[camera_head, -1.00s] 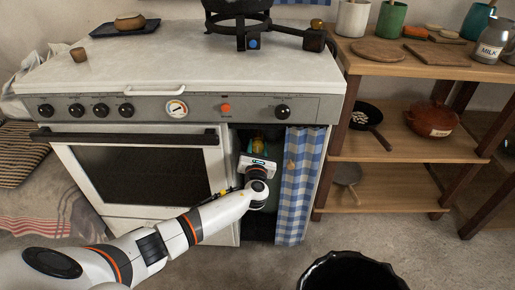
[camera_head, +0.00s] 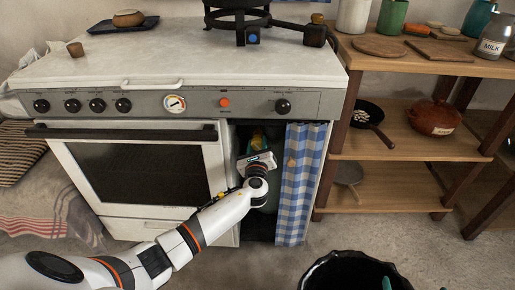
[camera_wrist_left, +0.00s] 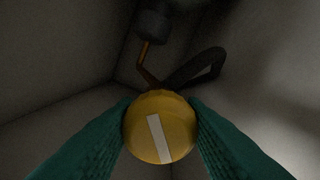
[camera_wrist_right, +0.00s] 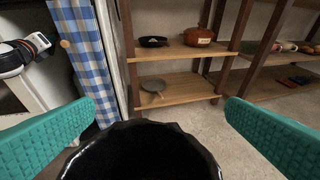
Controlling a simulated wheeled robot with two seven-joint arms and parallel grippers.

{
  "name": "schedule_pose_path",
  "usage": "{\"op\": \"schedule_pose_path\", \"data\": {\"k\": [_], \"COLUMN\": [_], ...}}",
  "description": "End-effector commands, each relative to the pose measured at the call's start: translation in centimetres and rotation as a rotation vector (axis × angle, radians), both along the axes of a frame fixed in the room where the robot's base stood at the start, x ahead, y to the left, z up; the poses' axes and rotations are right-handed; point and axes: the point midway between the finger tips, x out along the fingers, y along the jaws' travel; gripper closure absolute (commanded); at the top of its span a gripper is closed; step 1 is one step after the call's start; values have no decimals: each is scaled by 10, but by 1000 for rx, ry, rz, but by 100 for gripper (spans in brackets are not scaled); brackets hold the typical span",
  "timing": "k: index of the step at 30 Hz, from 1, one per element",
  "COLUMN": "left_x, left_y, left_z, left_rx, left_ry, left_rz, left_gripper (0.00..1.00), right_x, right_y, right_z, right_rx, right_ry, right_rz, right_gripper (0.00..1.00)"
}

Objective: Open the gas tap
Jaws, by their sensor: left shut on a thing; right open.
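The gas tap is a round yellow knob (camera_wrist_left: 160,127) with a white stripe, seen close up in the left wrist view. The stripe leans slightly from upright. My left gripper (camera_wrist_left: 160,132) has a green finger on each side of the knob and is shut on it. In the head view my left gripper (camera_head: 257,148) reaches into the open compartment right of the oven; the knob shows there only as a small yellow patch, mostly hidden. My right gripper (camera_wrist_right: 158,118) is open and empty, its fingers wide apart above a black bin.
A blue checked curtain (camera_head: 301,185) hangs just right of the left gripper. The white stove (camera_head: 150,165) stands to the left. A wooden shelf (camera_head: 400,148) is on the right. The black bin (camera_head: 350,268) stands on the floor in front. A dark hose (camera_wrist_left: 195,70) lies behind the knob.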

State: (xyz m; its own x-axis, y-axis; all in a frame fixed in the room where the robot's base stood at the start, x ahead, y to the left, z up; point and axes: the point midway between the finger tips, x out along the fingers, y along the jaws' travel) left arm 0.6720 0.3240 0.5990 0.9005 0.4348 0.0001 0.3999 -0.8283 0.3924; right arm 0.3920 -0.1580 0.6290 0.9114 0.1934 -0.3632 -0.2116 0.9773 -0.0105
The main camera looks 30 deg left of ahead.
Motion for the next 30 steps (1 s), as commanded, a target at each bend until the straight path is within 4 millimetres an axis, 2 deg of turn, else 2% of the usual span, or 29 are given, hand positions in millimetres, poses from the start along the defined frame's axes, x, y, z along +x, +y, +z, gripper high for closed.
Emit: {"op": "schedule_pose_path", "data": {"k": [6,13,21,30], "left_x": [0,0,0,0], "left_y": [-1,-1,-1,-1], "left_z": [-3,-3,-2,-1], "left_rx": [-188,-384,-598,-756], "left_ry": [-90,-184,-287,-365], "left_rz": [0,0,0,0], "left_gripper": [86,86,86,86], "right_x": [15,18,3,-21], "right_y": [10,18,21,20], "right_z": [34,79,126,157], "right_rx": [61,134,220,291], "right_ry": [-248,-530,-847,-1095], "right_rz": [16,33,50,60], "right_gripper": [5,5,5,5]}}
